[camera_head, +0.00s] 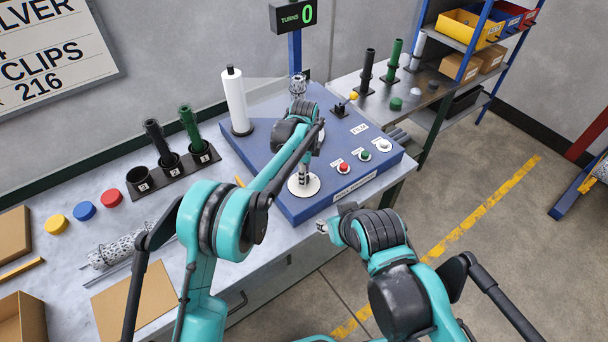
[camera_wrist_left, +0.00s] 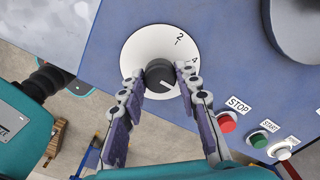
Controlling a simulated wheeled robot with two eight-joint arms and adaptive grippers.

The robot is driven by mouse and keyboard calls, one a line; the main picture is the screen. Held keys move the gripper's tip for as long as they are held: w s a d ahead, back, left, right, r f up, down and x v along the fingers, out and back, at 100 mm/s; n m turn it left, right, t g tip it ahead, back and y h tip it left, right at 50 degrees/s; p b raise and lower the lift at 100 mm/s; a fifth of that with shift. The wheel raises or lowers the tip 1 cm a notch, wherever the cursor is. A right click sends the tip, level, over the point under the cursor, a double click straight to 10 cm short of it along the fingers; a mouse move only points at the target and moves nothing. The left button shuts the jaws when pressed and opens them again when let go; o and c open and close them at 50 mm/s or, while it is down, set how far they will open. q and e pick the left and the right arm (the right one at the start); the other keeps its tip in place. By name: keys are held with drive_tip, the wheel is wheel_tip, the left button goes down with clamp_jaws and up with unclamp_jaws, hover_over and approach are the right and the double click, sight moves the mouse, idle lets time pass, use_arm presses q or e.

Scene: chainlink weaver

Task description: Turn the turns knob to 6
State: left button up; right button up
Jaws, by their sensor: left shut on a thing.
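The turns knob is a dark round knob (camera_wrist_left: 159,74) on a white dial (camera_wrist_left: 136,48) with the marks 2 and 4 showing. The dial also shows in the head view (camera_head: 313,188) on the blue machine's front left. My left gripper (camera_head: 303,178) reaches down over it. In the left wrist view its two fingers (camera_wrist_left: 160,88) are shut on the knob, one on each side. A pale line on the knob points down and right; the dial's lower part is hidden. The TURNS display (camera_head: 300,15) reads 0. My right gripper (camera_head: 323,227) hangs in front of the bench; its jaws are unclear.
STOP (camera_head: 344,168), START (camera_head: 364,155) and another button (camera_head: 384,145) sit right of the dial. A white roll (camera_head: 236,101) stands at the machine's back left.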

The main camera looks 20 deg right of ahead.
use_arm(q)
drive_tip(key=o, duration=1.2)
drive_tip(key=shift+c, duration=0.2)
drive_tip(key=shift+r, duration=0.1)
wheel_tip(320, 180, up, 12)
